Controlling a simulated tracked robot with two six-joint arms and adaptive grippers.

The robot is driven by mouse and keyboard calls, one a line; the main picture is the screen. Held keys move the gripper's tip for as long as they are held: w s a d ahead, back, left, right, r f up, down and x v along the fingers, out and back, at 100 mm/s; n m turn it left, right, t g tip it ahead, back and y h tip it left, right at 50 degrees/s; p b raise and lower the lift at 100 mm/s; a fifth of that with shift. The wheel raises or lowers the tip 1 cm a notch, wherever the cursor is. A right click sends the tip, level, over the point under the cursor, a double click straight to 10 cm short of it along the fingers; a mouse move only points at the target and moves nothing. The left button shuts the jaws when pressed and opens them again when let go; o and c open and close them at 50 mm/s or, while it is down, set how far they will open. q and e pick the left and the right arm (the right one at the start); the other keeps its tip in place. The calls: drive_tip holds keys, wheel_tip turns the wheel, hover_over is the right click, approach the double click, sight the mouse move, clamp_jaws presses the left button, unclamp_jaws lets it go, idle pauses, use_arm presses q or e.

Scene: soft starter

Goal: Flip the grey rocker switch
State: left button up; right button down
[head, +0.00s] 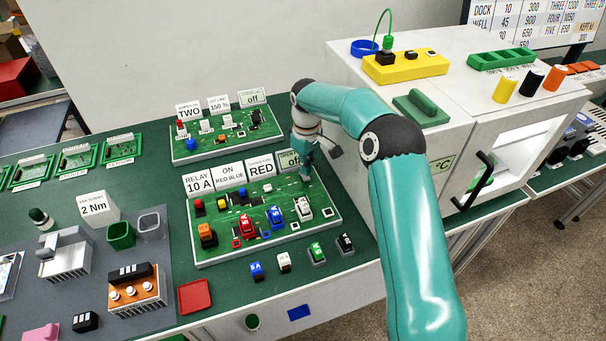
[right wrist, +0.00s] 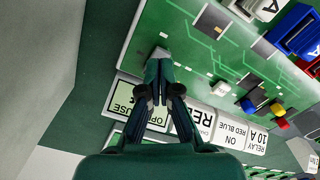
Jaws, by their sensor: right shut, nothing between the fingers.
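My right gripper (head: 306,178) is shut and empty, pointing down at the back right of the front green circuit board (head: 262,250). In the right wrist view its closed fingertips (right wrist: 160,62) are at a small light-grey piece (right wrist: 161,52) on the board, apparently the grey rocker switch. The fingers hide much of it, so I cannot tell its tilt or whether they touch. My left gripper is not in view.
A white relay block (head: 304,208), a blue one (head: 276,217) and a red one (head: 246,226) stand on the board. Several loose blocks lie in front of it. A white oven-like cabinet (head: 347,150) stands close on the right. A second circuit board (head: 225,135) lies behind.

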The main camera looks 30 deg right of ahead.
sight(306, 177)
drive_tip(key=shift+f+b, duration=0.8)
drive_tip(key=shift+f, duration=0.5)
idle(0.9)
drive_tip(key=shift+r, duration=0.15)
drive_tip(key=shift+r+p, duration=0.5)
drive_tip(key=shift+p, duration=0.15)
drive_tip(key=shift+r+p, duration=2.2)
drive_tip(key=shift+r, duration=0.75)
drive_tip(key=shift+f, duration=0.1)
